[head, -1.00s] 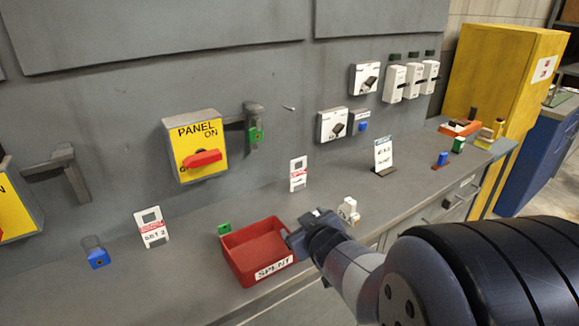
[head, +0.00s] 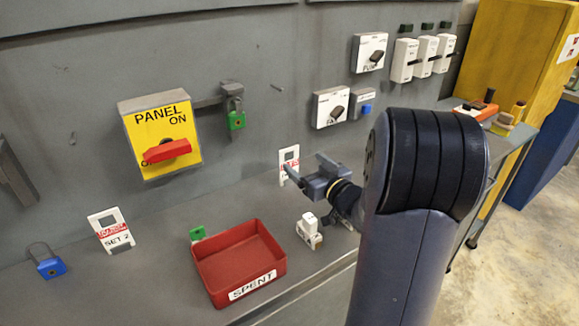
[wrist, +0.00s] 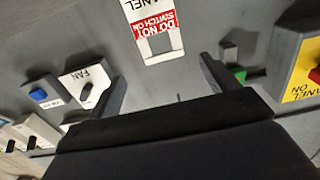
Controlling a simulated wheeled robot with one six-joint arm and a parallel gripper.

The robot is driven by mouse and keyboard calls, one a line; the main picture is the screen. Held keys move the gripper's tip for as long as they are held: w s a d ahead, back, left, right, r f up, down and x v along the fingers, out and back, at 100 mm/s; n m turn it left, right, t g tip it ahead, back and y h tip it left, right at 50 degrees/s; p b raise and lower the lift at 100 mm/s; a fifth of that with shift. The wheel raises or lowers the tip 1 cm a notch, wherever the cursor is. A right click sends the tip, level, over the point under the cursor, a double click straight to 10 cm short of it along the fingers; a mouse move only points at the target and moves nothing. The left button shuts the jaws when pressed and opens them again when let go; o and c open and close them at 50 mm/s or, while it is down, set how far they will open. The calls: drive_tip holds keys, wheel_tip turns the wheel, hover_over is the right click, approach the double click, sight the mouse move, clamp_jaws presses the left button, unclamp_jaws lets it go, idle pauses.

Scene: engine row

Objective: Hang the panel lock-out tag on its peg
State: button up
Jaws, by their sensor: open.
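The panel lock-out tag (head: 289,163), white with a red DO NOT SWITCH ON band and a square hole, stands at the back of the bench. In the wrist view the tag (wrist: 152,32) shows upside down, ahead of the gap between my fingers. My gripper (head: 305,174) is open and empty, close in front of the tag; its fingers (wrist: 162,75) do not close on it. A small peg (head: 277,87) sticks out of the grey wall above the tag, right of the yellow PANEL switch box (head: 160,135), whose red handle is about level.
A red SPENT tray (head: 215,285), a SET 2 tag (head: 110,231) and a blue padlock (head: 50,267) are on the bench. White pieces (head: 308,230) stand near the front edge.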

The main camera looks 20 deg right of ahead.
drive_tip(key=w+a, duration=0.1)
drive_tip(key=w, duration=0.5)
drive_tip(key=shift+w+a+f+p, duration=0.15)
drive_tip(key=shift+a+p, duration=0.15)
drive_tip(key=shift+p, duration=0.1)
drive_tip(key=shift+c, duration=0.2)
drive_tip(key=c, duration=1.3)
drive_tip(key=shift+o, duration=0.2)
wheel_tip(320, 180, up, 10)
drive_tip(key=p, duration=0.1)
